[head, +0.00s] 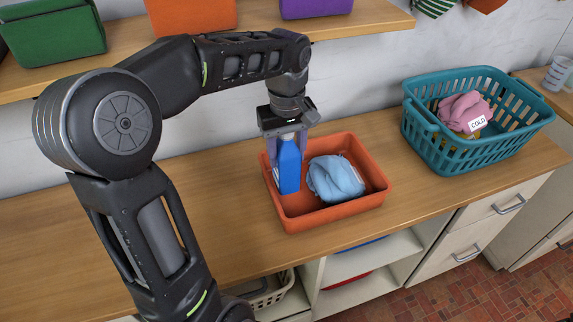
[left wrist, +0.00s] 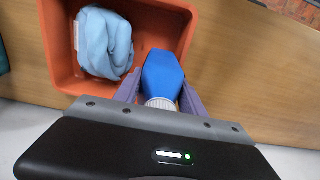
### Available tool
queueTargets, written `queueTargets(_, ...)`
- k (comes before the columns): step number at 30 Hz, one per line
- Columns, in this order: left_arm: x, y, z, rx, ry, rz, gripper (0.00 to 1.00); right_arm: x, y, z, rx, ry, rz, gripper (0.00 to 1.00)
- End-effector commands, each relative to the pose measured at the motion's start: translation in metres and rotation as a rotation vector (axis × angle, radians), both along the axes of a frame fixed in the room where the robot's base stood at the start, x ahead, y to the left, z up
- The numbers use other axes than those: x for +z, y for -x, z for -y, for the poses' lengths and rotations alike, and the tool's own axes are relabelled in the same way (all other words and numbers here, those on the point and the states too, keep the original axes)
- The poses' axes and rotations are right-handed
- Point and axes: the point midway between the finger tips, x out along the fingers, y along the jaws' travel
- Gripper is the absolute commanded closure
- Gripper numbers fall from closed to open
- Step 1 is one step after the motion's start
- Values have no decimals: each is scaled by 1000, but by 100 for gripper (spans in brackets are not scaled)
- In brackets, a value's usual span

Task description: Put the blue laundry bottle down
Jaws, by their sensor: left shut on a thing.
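The blue laundry bottle (head: 288,168) is upright in my left gripper (head: 286,138), at the left side of the orange tub (head: 330,220). The gripper points down and is shut on the bottle near its top. In the left wrist view the blue bottle (left wrist: 163,78) shows between the two fingers (left wrist: 160,98), with its pale ribbed cap nearest the camera. The tub (left wrist: 120,10) lies around and below it. I cannot tell whether the bottle's base touches the tub floor. My right gripper is not in view.
A light blue cloth bundle (head: 337,179) lies in the tub, right of the bottle. A teal basket (head: 422,140) with a pink bundle (head: 464,110) stands farther right on the counter. A shelf (head: 130,47) with coloured bins hangs above. Bare counter (head: 225,190) lies left of the tub.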

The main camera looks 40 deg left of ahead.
Motion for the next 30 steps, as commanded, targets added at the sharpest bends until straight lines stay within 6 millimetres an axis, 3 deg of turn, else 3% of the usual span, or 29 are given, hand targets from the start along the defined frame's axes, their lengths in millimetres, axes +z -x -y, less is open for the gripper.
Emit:
queueTargets(8, -3, 0, 0, 0, 0, 0, 100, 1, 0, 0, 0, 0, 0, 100)
queueTargets(18, -45, 0, 0, 0, 0, 1, 100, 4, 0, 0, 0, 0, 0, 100)
queueTargets(30, -51, 0, 0, 0, 0, 2, 100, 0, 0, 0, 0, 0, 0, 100)
